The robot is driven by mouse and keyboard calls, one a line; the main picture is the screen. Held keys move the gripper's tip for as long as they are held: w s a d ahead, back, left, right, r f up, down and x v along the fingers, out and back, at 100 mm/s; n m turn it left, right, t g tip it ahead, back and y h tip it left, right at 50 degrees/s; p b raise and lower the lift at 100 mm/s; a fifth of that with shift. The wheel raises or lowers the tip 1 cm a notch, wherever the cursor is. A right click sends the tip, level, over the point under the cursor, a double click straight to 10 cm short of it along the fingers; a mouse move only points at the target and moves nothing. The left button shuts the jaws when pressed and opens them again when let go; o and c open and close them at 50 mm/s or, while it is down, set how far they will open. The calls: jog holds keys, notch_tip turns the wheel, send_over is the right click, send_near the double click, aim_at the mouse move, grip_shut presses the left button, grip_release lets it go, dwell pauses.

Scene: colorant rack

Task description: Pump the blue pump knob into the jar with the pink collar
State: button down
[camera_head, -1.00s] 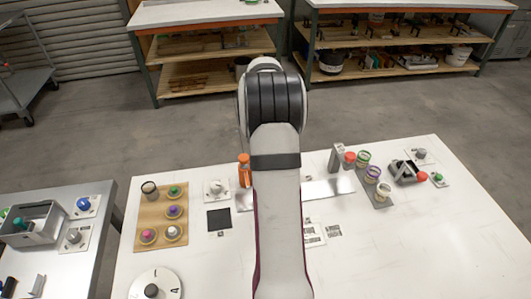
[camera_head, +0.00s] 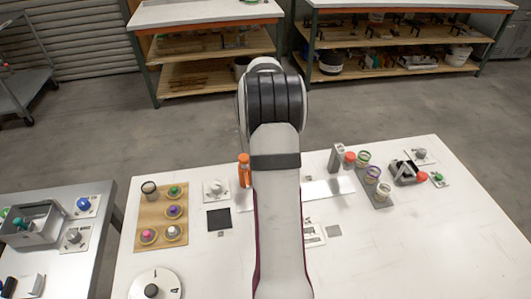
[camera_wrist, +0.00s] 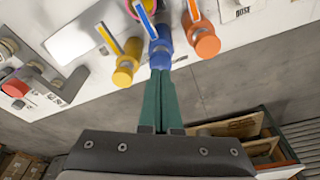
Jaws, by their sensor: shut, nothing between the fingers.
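The blue pump knob (camera_wrist: 160,50) is at the upper middle of the wrist view, between a yellow pump knob (camera_wrist: 126,65) and an orange one (camera_wrist: 206,43). My gripper (camera_wrist: 159,73) is shut and empty, its green fingertips right at the near end of the blue knob. I cannot tell whether they touch. In the head view my arm hides the blue and yellow knobs and the gripper; the orange pump (camera_head: 244,170) shows beside it. A pink-topped item (camera_head: 148,236) sits on a wooden board.
The wooden board (camera_head: 141,211) holds several coloured-top items at left. A grey rack (camera_head: 381,199) with jars stands right of my arm, near a red knob (camera_head: 350,157). A round dial (camera_head: 152,284) is at front left. The table's front right is clear.

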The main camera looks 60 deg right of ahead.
jog(key=shift+f, duration=0.1)
jog(key=shift+f, duration=1.25)
jog(key=shift+r, duration=1.35)
jog(key=shift+f, duration=0.15)
jog(key=shift+f, duration=1.2)
jog(key=shift+r, duration=1.3)
